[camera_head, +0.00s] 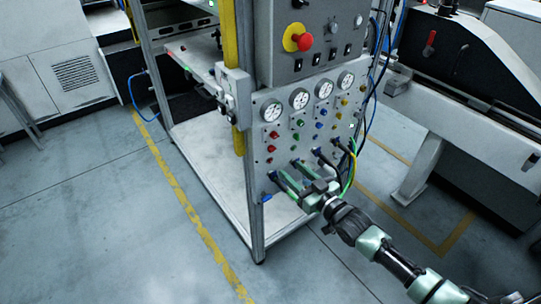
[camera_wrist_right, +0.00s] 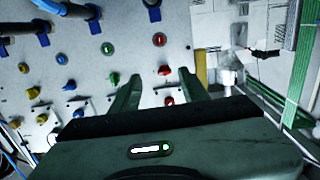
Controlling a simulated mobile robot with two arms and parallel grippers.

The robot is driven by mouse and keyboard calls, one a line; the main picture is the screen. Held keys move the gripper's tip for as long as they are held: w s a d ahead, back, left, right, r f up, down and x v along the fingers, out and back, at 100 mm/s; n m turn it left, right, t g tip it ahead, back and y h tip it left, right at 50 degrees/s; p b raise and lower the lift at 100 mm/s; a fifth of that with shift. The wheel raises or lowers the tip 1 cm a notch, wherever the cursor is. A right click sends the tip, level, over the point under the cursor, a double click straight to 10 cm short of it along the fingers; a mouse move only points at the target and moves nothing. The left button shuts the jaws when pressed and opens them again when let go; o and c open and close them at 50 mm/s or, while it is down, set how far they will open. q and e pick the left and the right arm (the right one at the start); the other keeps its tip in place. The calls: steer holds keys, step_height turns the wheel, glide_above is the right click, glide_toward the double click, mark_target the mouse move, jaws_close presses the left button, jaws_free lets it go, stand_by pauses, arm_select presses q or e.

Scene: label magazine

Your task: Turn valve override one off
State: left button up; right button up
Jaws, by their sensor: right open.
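The light grey valve panel (camera_head: 318,112) has columns of red, green, blue and yellow controls below its gauges. The red column is leftmost in the head view, with a red control on a small plate (camera_head: 274,134) at its top. In the wrist view, which shows the panel upside down, this red control (camera_wrist_right: 169,101) appears beyond the gripper body, between the fingers. Another red knob (camera_wrist_right: 165,70) shows near the fingertips. I cannot read which one is valve override one. My right gripper (camera_head: 284,170) is open and empty in front of the lower panel. My left gripper is out of view.
Blue hose fittings (camera_head: 317,151) with dark hoses stick out along the panel's bottom, close to my right gripper. A box with a red emergency stop (camera_head: 305,41) sits above the gauges (camera_head: 299,98). A dark machine (camera_head: 455,60) stands at right.

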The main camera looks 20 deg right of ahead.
mark_target(272, 149)
steer(key=r+x, duration=0.2)
steer(key=x, duration=0.6)
steer(key=shift+a, duration=0.25)
steer(key=shift+s, duration=0.1)
jaws_close()
